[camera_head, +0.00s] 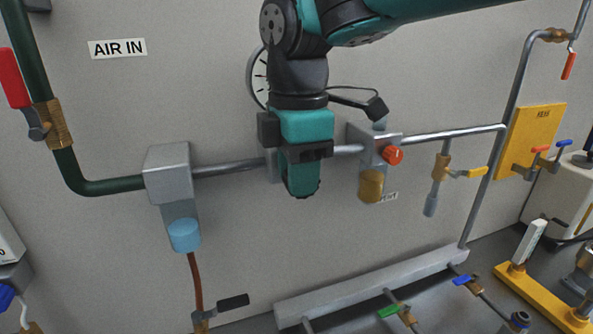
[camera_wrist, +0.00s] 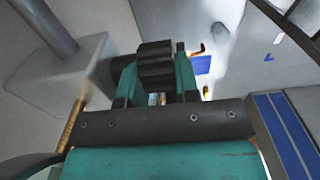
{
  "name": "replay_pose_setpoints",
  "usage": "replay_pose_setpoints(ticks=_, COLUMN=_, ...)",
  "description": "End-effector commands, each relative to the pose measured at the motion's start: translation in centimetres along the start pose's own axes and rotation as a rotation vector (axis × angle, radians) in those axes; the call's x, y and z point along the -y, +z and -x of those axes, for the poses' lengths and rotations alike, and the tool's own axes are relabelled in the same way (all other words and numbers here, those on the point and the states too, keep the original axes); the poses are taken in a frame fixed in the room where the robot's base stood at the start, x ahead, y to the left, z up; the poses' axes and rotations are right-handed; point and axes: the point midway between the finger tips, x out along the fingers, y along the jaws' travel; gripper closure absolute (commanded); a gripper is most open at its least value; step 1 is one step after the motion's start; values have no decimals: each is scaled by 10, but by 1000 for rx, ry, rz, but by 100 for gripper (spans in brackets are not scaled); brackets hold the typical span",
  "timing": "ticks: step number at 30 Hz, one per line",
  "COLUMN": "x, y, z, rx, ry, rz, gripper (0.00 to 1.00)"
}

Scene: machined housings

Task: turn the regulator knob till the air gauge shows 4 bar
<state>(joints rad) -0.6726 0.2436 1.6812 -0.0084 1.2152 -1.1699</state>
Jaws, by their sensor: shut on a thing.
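The black ribbed regulator knob (camera_wrist: 156,52) sits between the two teal fingers of my gripper (camera_wrist: 154,76) in the wrist view, and the gripper is shut on it. A short dark neck joins the knob to a grey block (camera_wrist: 75,72) at the left. In the head view my gripper (camera_head: 303,176) hangs in front of the pipe line and hides the knob. The round white air gauge (camera_head: 260,78) shows only its left edge with black tick marks behind my arm. Its needle and reading are hidden.
Left of my gripper stands a grey filter block (camera_head: 168,172) with a blue bowl (camera_head: 184,235). Close on the right is another block with an orange-red knob (camera_head: 393,155) and an amber bowl (camera_head: 371,185). A grey rail (camera_head: 370,285) runs below.

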Motion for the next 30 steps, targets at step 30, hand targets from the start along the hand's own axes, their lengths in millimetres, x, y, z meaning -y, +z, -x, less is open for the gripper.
replay_pose_setpoints(ticks=30, x=-1, y=12, z=-1, rx=-686, ry=-1, rz=-9, gripper=94)
